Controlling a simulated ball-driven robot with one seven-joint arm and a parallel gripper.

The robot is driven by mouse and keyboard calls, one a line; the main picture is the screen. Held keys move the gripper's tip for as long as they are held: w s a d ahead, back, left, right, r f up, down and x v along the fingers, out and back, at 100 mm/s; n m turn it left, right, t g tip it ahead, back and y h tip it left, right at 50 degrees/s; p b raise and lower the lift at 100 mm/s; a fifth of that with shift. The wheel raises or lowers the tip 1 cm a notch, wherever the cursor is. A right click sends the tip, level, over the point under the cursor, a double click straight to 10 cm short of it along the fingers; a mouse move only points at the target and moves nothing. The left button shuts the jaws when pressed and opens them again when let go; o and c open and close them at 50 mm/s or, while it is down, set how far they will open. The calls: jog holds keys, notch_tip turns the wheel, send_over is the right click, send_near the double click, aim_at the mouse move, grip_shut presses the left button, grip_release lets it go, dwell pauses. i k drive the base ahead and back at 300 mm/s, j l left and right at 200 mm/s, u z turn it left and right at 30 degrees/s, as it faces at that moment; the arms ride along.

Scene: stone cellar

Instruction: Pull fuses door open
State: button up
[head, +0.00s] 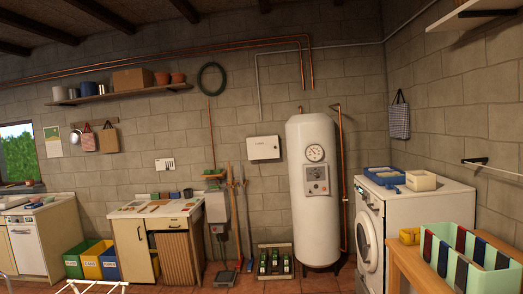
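A small white wall box (263,148) hangs on the block wall, left of the tall white boiler, and looks like the fuse box. Its front door looks shut; the marking on it is too small to read. My gripper is not in view. The box stands well across the room from the camera, and nothing covers its front.
The boiler (313,190) stands right of the box. A bottle crate (274,262) is on the floor below it. Long-handled tools (232,215) lean left of it. A washing machine (410,225) and wooden bench (420,270) stand right; a worktop cabinet (157,240) stands left.

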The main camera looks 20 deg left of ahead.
aim_at(267, 147)
jog(key=i+j+u, duration=0.15)
jog(key=i, duration=0.25)
jog(key=i+j+u, duration=0.2)
jog(key=i, duration=0.2)
jog(key=i+u, duration=0.25)
jog(key=i, duration=5.1)
jog(key=i+u, duration=0.2)
jog(key=i, duration=0.35)
jog(key=i+l+u, duration=0.15)
jog(key=i, duration=0.35)
jog(key=i+l+u, duration=0.2)
jog(key=i, duration=0.35)
